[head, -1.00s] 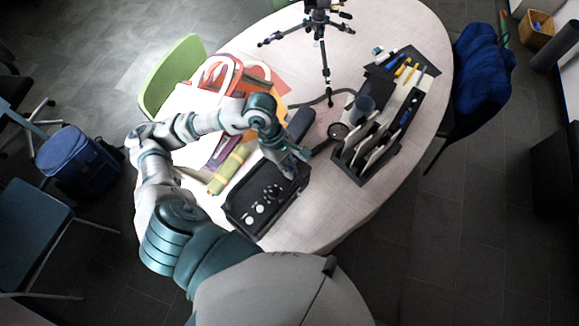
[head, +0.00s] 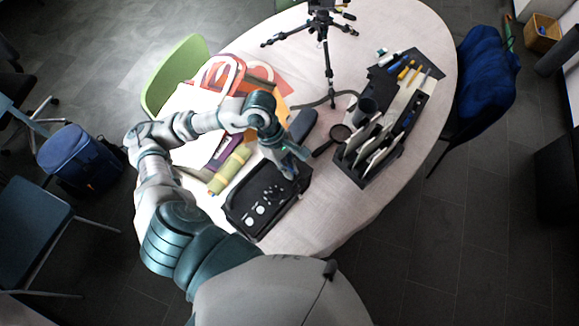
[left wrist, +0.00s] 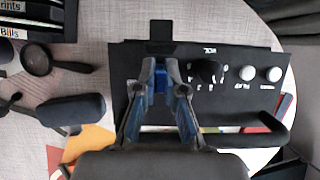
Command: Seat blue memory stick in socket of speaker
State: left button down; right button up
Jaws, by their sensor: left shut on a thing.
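The speaker (head: 243,203) is a black box with knobs on its top, at the near edge of the table in the head view. In the left wrist view the speaker (left wrist: 222,93) lies under and to the right of my left gripper. My left gripper (head: 291,172) points down at the speaker's right end. In the left wrist view the gripper (left wrist: 160,68) is shut on the blue memory stick (left wrist: 160,80), which shows between its fingers. A dark block shows just beyond the fingertips. The socket and the stick's far end cannot be made out. My right gripper is out of view.
A dark organizer (head: 352,170) with upright dividers stands right of the speaker. A yellow-green roll (head: 231,168) lies left. The table's right front is clear.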

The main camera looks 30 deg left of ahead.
pick_arm(q)
jog(key=shift+b, duration=0.5)
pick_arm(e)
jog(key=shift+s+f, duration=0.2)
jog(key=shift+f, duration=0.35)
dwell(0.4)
pick_arm(q)
jog(key=shift+f+b, duration=0.6)
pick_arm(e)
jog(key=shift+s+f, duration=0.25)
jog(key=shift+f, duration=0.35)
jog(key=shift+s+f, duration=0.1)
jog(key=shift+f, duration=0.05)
pick_arm(q)
jog(key=shift+f+b, duration=0.5)
jog(key=shift+b, duration=0.05)
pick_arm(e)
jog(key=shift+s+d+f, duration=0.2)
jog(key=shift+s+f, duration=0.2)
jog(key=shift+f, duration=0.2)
pick_arm(q)
jog(key=shift+f+b, duration=0.45)
jog(key=shift+b, duration=0.05)
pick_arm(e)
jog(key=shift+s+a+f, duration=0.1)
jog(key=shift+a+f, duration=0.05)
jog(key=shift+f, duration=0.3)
